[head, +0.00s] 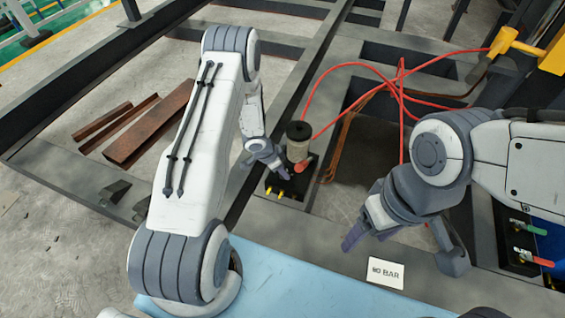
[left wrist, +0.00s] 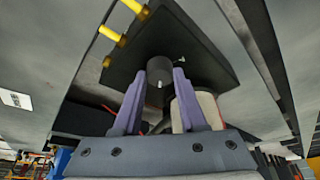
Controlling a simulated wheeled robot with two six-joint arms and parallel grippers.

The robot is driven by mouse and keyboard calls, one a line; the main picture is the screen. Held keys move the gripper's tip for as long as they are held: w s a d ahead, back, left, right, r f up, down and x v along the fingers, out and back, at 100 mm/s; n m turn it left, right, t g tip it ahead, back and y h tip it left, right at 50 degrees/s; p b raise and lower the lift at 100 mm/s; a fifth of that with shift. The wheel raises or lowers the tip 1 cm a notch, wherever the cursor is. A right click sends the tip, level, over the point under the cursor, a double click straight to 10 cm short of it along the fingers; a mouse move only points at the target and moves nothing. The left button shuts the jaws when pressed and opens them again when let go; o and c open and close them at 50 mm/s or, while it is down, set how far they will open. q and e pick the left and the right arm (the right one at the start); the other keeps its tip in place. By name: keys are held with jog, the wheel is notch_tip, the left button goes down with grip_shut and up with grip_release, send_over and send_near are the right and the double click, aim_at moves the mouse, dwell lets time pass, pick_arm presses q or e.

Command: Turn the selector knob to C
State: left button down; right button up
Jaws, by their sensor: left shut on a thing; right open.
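The selector knob (left wrist: 160,70) is a dark grey cylinder with a pale pointer mark, on a black box (left wrist: 203,48). A small white mark shows on the box face beside the knob; I cannot read its letter. In the left wrist view my left gripper (left wrist: 159,84) has its purple fingers on either side of the knob, shut on it. In the head view my left gripper (head: 284,173) is at the black box (head: 289,198) and hides the knob. My right gripper (head: 353,236) is open and empty, above the frame to the right of the box.
A beige cylinder with a dark top (head: 299,140) stands behind the box, near red hoses (head: 352,65). Yellow fittings (head: 275,191) stick out of the box's front. Valves with green and red handles (head: 533,259) are at right.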

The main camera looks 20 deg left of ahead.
pick_arm(q)
jog(key=p, duration=0.1)
jog(key=m+p, duration=0.1)
jog(key=p, duration=0.1)
jog(key=shift+r+m+h+p, duration=0.3)
jog(key=shift+f+p, duration=0.25)
jog(key=shift+p, duration=0.1)
jog(key=shift+c, duration=2.3)
grip_release()
jog(key=shift+g, duration=0.3)
jog(key=p+v, duration=0.3)
jog(key=v, duration=0.7)
jog(key=shift+r, duration=0.15)
